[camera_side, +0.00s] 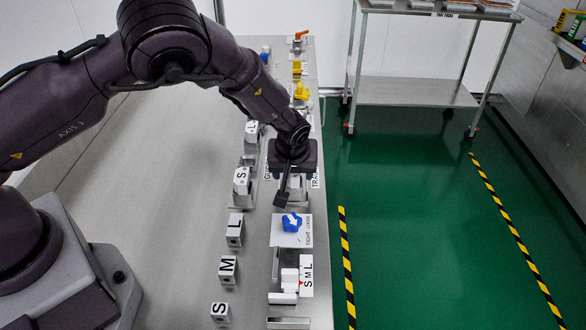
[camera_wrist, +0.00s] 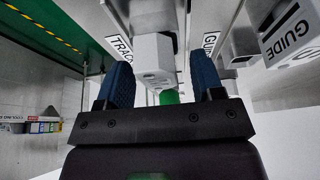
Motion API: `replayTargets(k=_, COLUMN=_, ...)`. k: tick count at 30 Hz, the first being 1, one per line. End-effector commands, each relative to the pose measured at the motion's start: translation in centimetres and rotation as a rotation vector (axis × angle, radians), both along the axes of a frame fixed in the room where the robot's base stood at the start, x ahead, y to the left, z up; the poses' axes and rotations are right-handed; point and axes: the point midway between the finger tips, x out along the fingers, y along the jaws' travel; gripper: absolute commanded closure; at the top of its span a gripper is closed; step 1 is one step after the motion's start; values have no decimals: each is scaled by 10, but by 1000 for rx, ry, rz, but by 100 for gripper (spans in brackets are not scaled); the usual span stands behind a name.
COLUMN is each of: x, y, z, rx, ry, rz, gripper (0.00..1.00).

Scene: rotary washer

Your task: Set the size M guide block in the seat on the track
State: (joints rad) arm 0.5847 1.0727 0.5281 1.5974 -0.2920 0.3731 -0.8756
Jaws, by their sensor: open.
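My gripper (camera_side: 284,190) is over the track section of the bench, pointing down and partly hidden by my wrist. In the wrist view its two blue fingers (camera_wrist: 163,78) are open, spread either side of a pale grey block (camera_wrist: 153,52) beside the TRACK label (camera_wrist: 121,46). The block also shows below my wrist in the side view (camera_side: 296,184). Its letter is not visible, so I cannot tell whether it is size M, and its fit in the seat is hidden. A block marked S (camera_side: 241,180) and one marked L (camera_side: 252,130) stand left of the track.
Blocks marked L (camera_side: 235,230), M (camera_side: 228,268) and S (camera_side: 220,311) stand in a row at the front left. A blue knob (camera_side: 292,222) sits on a plate in front of my gripper. Yellow fittings (camera_side: 301,91) stand at the back. The bench's left side is clear.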

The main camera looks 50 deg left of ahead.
Motion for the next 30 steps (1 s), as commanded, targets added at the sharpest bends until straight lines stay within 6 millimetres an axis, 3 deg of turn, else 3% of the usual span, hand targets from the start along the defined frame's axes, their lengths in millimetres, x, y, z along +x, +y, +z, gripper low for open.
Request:
replayTargets(k=5, x=-4, y=-6, z=16, rx=-2, ry=-2, rz=-2, gripper=39)
replayTargets(k=19, x=-30, y=-31, z=104, rx=-2, ry=-3, rz=-2, gripper=39)
replayTargets(k=25, x=-34, y=-34, z=118, rx=3, ry=2, rz=-11, gripper=39)
replayTargets(k=28, x=-38, y=-34, z=119, rx=23, ry=35, rz=-65, gripper=39)
replayTargets(k=30, x=-50, y=-29, z=112, rx=55, ry=103, rz=-131, gripper=39)
